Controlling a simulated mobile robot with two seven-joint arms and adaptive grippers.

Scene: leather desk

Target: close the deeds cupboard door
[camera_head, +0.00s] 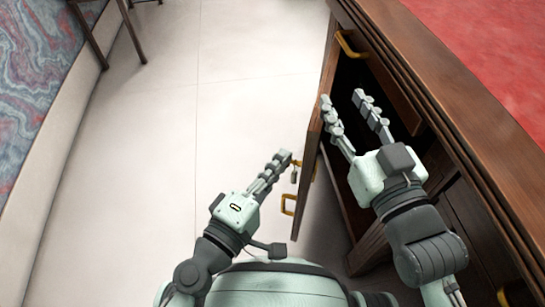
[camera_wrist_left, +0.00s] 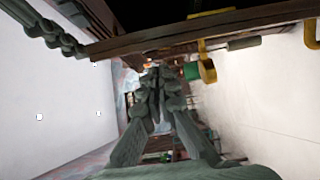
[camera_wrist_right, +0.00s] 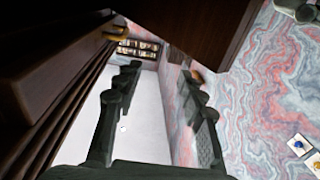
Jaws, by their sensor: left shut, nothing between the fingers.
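The deeds cupboard door (camera_head: 314,120) is dark wood and stands open, swung out from the desk, seen nearly edge-on in the head view. Its brass handle (camera_head: 288,204) and a small hanging padlock-like piece (camera_head: 294,176) are on its outer side. My left gripper (camera_head: 285,157) is shut and empty, close to that outer side; whether it touches cannot be told. In the left wrist view its fingertips (camera_wrist_left: 153,75) meet near the brass handle (camera_wrist_left: 207,68). My right gripper (camera_head: 343,98) is open and empty, on the inner side of the door, before the dark cupboard opening.
The desk (camera_head: 440,85) has a red leather top (camera_head: 490,40) and fills the right side. A brass pull (camera_head: 349,44) is on its front above the door. Pale floor (camera_head: 220,90) is clear on the left.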

